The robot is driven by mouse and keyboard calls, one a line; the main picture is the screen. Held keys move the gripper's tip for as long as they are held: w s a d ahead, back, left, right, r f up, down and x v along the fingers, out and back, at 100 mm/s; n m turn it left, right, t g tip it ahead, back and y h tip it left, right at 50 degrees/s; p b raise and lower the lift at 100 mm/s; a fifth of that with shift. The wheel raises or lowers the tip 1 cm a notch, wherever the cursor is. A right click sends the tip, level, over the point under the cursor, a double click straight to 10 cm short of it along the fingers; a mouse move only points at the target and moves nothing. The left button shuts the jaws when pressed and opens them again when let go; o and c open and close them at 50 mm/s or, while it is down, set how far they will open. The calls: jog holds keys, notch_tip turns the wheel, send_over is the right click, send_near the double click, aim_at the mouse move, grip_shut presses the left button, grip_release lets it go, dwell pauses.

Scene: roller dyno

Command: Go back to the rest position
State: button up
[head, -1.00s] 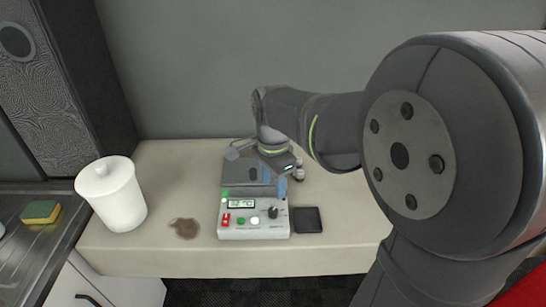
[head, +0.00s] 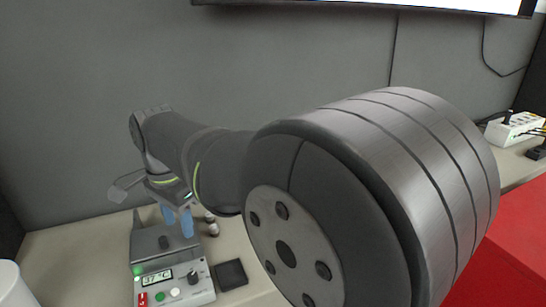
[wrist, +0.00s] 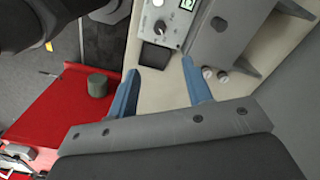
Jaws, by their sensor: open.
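My gripper (head: 178,220) is in the head view above the back of the bench device, with its blue fingers pointing down. In the wrist view my gripper (wrist: 163,92) shows its two blue fingers wide apart with nothing between them. The device (head: 172,279) has a control panel with a lit display reading 37 °C, a red switch, a green button, a white button and a dark knob. Part of the device (wrist: 168,22) also shows at the top of the wrist view. My arm covers much of the head view's middle.
A black square pad (head: 231,275) lies right of the device. Small vials (head: 211,225) stand behind it. A white container (head: 10,285) is cut off at lower left. A red surface (head: 500,265) is at right, and a power strip (head: 515,128) lies on the far-right bench.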

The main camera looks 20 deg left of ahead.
aim_at(192, 275)
jog(key=shift+f, duration=0.15)
notch_tip(192, 275, down, 17)
jog(key=shift+f, duration=0.1)
dwell(0.4)
